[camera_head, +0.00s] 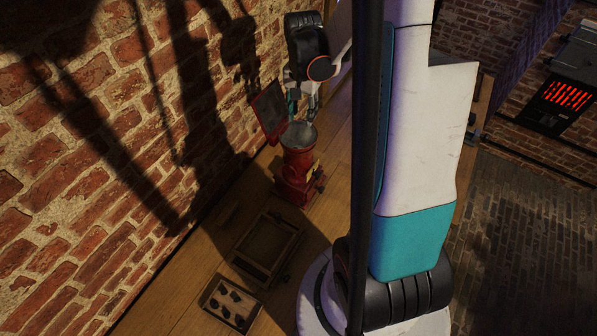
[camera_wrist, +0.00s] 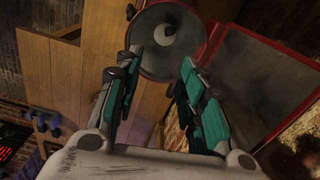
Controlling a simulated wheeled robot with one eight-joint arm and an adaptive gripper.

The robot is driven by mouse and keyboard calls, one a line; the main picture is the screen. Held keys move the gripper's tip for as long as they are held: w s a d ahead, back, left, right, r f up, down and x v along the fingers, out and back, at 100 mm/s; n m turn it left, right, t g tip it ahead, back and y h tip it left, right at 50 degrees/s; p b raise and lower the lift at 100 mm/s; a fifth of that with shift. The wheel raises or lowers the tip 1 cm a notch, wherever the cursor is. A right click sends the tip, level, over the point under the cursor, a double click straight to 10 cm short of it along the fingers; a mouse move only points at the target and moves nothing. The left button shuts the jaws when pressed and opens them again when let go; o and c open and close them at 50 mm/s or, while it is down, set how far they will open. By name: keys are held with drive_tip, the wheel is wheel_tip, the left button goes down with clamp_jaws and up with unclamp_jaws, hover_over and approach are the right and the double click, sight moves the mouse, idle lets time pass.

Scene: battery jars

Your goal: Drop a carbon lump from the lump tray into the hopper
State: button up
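The red hopper (camera_head: 293,172) stands on the wooden bench by the brick wall, with its round grey mouth facing up and its lid (camera_head: 268,112) swung open. My gripper (camera_head: 303,110) is just above the mouth. In the wrist view my gripper (camera_wrist: 160,62) has its two fingers spread apart, with no lump visible between them. Beyond the fingertips is the hopper mouth (camera_wrist: 185,60), with a pale round part inside; the open lid (camera_wrist: 262,85) is at the right. The lump tray (camera_head: 208,291) holds several dark lumps at the bench's near end.
An empty-looking wooden tray (camera_head: 292,237) lies between the lump tray and the hopper. The brick wall (camera_head: 100,180) runs close along the left of the bench. A heater with glowing red bars (camera_head: 567,95) is at the far right, across a dark brick floor (camera_head: 520,225).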

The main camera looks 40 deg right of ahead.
wheel_tip(320, 180, up, 7)
drive_tip(key=shift+r, duration=0.15)
idle(0.6)
